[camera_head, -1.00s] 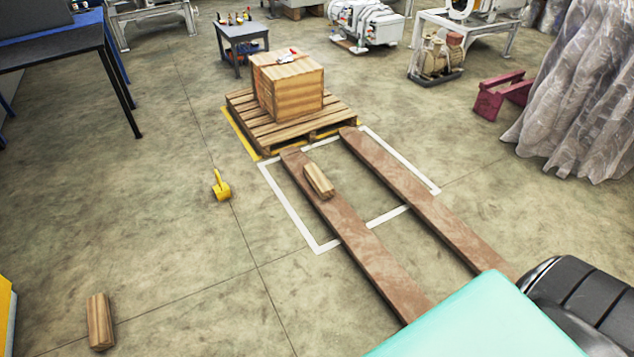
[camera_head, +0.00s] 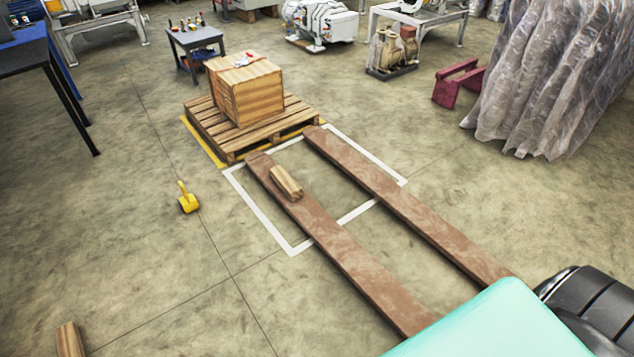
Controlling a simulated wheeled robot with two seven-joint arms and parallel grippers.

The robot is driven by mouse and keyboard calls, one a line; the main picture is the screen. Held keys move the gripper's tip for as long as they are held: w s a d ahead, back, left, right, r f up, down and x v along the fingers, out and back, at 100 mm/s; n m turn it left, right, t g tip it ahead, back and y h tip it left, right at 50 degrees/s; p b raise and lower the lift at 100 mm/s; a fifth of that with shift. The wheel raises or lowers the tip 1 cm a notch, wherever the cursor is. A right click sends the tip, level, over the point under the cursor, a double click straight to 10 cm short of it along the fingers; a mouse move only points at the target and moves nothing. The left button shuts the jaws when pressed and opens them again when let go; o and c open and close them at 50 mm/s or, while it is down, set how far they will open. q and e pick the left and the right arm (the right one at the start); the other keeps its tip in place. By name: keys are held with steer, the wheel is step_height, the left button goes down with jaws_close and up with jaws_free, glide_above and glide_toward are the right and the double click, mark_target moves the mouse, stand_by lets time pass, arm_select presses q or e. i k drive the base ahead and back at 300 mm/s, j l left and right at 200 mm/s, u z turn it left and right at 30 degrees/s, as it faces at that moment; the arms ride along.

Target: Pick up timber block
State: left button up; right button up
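A timber block (camera_head: 286,184) lies on the left one of two long brown forks, near its far end. A second timber block (camera_head: 70,341) is on the floor at the lower left, partly cut off by the picture's bottom edge.
The left fork (camera_head: 340,251) and right fork (camera_head: 410,203) run from the turquoise body (camera_head: 490,325) towards a wooden pallet (camera_head: 203,120) bearing a wooden crate (camera_head: 246,92). A yellow tool (camera_head: 188,200) lies on the floor. The left floor is mostly clear.

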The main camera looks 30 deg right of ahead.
mark_target(291, 188)
steer(key=i+z, duration=0.85)
steer(key=i+j+z, duration=0.2)
steer(key=z, duration=0.2)
